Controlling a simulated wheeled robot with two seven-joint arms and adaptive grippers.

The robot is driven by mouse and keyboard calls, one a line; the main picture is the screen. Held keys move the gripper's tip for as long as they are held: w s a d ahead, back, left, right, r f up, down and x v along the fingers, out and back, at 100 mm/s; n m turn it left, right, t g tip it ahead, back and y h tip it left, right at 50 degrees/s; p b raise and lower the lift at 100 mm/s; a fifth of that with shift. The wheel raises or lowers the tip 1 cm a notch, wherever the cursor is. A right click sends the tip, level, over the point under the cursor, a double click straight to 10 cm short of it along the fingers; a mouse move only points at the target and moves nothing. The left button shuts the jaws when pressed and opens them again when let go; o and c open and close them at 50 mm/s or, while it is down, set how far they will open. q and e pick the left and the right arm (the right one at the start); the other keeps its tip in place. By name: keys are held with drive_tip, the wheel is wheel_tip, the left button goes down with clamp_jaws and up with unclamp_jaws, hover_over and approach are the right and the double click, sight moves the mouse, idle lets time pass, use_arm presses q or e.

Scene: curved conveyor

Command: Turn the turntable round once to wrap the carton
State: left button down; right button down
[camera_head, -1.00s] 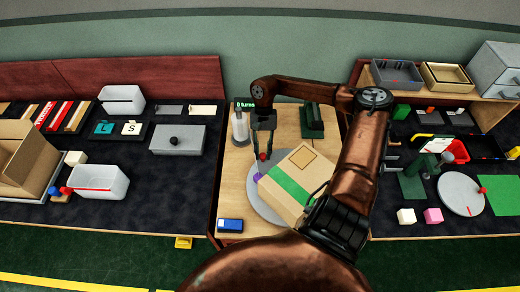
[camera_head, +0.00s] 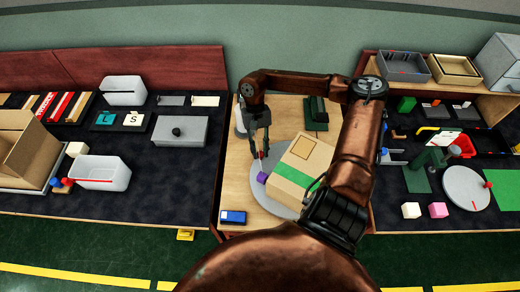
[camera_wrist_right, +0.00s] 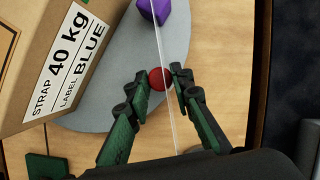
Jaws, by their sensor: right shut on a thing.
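The brown carton (camera_head: 302,165) with a green band lies on the grey round turntable (camera_head: 268,204). In the right wrist view its side (camera_wrist_right: 55,60) reads "STRAP 40 kg LABEL BLUE". My right gripper (camera_head: 261,153) reaches down at the turntable's left edge. In the right wrist view its fingers (camera_wrist_right: 160,79) are closed on a red ball-shaped knob (camera_wrist_right: 159,78). A purple block (camera_head: 262,177) sits on the turntable close to the knob. A thin clear strip passes by the knob in the right wrist view. My arm hides the carton's right part. My left gripper is not in view.
A blue box (camera_head: 233,217) lies at the wooden table's front left. A dark green device (camera_head: 316,113) stands behind the carton. Dark benches flank the table, with a white bin (camera_head: 100,172) left and a smaller grey disc (camera_head: 466,188) right.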

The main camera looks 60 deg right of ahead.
drive_tip(key=c, duration=1.7)
unclamp_jaws()
drive_tip(key=shift+c, duration=0.2)
drive_tip(key=shift+r, duration=0.1)
drive_tip(key=v, duration=1.2)
drive_tip(key=shift+w, duration=0.1)
